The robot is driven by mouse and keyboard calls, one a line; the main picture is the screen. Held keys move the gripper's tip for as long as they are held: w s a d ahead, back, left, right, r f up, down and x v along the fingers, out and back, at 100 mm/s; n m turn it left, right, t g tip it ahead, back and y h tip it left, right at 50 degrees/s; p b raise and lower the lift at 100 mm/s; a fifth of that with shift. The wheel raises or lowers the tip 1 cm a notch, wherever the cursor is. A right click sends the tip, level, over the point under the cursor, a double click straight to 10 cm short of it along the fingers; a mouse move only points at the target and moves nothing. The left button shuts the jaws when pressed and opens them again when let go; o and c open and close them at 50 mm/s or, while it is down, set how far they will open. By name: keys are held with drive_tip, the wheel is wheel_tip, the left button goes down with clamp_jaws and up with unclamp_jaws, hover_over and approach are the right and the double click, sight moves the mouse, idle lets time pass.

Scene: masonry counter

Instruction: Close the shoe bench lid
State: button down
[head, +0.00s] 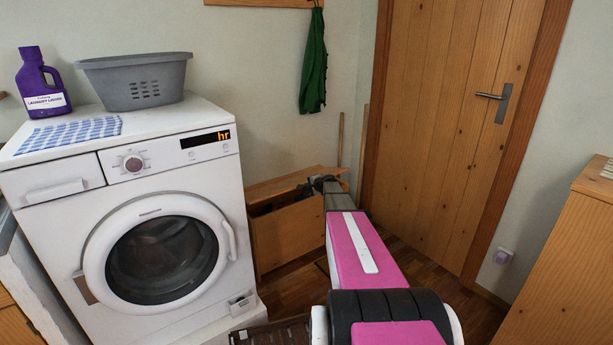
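The shoe bench (287,236) is a low wooden box against the back wall, just right of the washing machine. Its wooden lid (285,184) is raised a little, with a dark gap between it and the front panel. My arm reaches out to the bench, and my gripper (323,183) is at the right end of the lid. The gripper is small and dark here, so I cannot tell whether its fingers are open or whether it touches the lid. My arm hides the right side of the bench.
A white washing machine (120,185) stands close on the left, with a grey basket (135,82), a purple detergent bottle (42,84) and a checked cloth (70,134) on top. A wooden door (440,110) is at the right. A wooden cabinet (570,265) stands at the right edge.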

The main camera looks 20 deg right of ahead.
wheel_tip(320, 180, down, 13)
drive_tip(key=s, duration=0.1)
drive_tip(key=shift+s+d, duration=0.25)
drive_tip(key=shift+s, duration=0.05)
drive_tip(key=c, duration=1.2)
unclamp_jaws()
drive_tip(key=shift+w+f, duration=0.1)
drive_tip(key=shift+o, duration=0.2)
drive_tip(key=shift+r, duration=0.25)
drive_tip(key=v, duration=1.1)
